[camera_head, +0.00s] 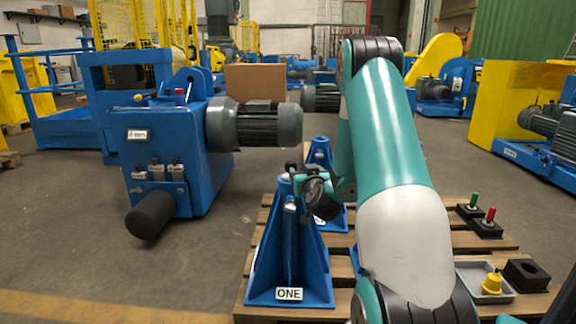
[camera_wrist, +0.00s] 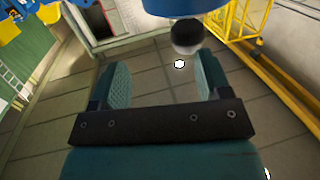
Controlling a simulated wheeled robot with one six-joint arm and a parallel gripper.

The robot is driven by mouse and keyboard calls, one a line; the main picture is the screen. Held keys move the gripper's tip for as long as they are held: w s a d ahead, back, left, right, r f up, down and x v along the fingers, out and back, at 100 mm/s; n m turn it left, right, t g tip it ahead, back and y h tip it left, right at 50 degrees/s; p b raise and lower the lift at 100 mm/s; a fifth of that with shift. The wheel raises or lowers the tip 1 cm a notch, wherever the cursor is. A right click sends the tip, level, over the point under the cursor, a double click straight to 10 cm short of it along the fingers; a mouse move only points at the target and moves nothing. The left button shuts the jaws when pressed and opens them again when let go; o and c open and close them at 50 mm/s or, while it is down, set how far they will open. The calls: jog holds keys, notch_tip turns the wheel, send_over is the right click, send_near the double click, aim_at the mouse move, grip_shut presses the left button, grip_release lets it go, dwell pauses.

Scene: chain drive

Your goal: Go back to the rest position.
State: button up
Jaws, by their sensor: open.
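My gripper (camera_head: 288,172) shows small and partly hidden near the top of the blue stand labelled ONE (camera_head: 290,270). I cannot tell from the head view whether it touches the stand. In the wrist view my gripper (camera_wrist: 157,78) has its two teal-padded fingers wide apart. Nothing is between the pads but a view of the floor. My teal and white arm crosses the middle of the head view and hides part of the wooden slatted platform (camera_head: 262,217).
A second blue stand (camera_head: 322,153) is behind. Right on the platform are a red peg (camera_head: 490,214), a green peg (camera_head: 474,199), a tray (camera_head: 468,283) with a yellow part (camera_head: 493,282) and a black block (camera_head: 526,274). A blue machine (camera_head: 160,140) stands left; floor between is clear.

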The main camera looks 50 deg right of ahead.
jog(key=shift+n+t, duration=0.3)
jog(key=shift+t, duration=0.3)
jog(key=a+r, duration=0.2)
jog(key=r, duration=0.1)
jog(key=shift+w+a, duration=0.2)
jog(key=shift+a, duration=0.2)
jog(key=shift+w+a, duration=0.1)
jog(key=shift+a, duration=0.05)
